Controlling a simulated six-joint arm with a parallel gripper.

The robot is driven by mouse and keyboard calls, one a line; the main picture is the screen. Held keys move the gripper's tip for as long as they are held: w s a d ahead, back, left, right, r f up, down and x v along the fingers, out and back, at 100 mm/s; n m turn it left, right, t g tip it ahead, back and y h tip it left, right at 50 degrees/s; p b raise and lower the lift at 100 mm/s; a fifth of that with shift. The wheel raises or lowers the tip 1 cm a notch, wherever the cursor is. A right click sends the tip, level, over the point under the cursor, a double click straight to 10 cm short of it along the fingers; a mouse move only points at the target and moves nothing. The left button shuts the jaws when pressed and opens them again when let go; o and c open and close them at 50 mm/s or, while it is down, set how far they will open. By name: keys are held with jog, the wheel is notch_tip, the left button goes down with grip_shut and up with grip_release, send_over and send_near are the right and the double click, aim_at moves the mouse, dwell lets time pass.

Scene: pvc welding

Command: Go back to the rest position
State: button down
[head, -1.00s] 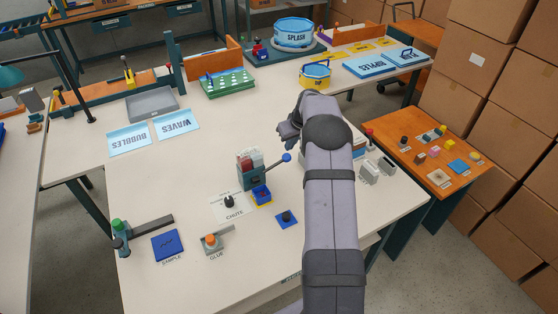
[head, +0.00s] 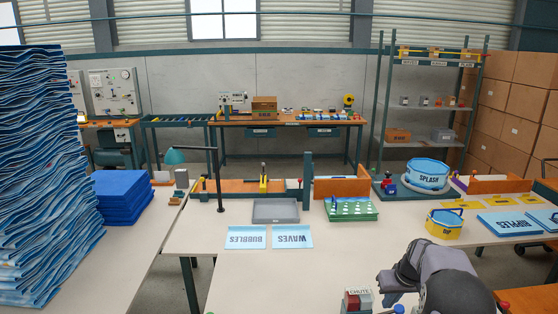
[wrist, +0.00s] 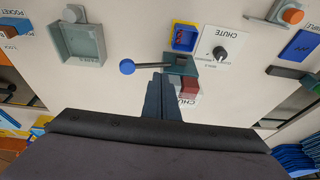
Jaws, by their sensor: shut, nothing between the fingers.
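My gripper (wrist: 161,90) is shut and empty in the wrist view, its fingers together, pointing towards the chute device (wrist: 182,66). I cannot tell the gap between them. In the head view my gripper (head: 388,283) and arm show only at the bottom right edge, the fingertips partly cut off or hidden. The chute device with its red and white blocks (head: 357,299) shows just left of it. A lever with a blue ball (wrist: 128,67) reaches out beside the fingers in the wrist view.
In the wrist view a blue and yellow bin (wrist: 185,37), a dark knob (wrist: 219,53) and a grey tray (wrist: 79,45) lie around the gripper. In the head view blue sheets (head: 45,170) are stacked at left.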

jog(key=s+a+r+g, duration=0.1)
jog(key=s+a+r, duration=0.1)
jog(key=s+a, duration=0.55)
jog(key=s+a+r+g, duration=0.1)
jog(key=s+a+r, duration=0.1)
jog(key=s+a, duration=0.6)
jog(key=s+a+f+g, duration=0.1)
jog(key=s+a, duration=0.2)
jog(key=s, duration=1.4)
jog(key=shift+a+f+g, duration=0.2)
jog(key=shift+f+g, duration=0.1)
jog(key=shift+f, duration=0.05)
jog(key=c, duration=2.4)
grip_release()
jog(key=shift+w, duration=0.1)
jog(key=shift+c, duration=0.2)
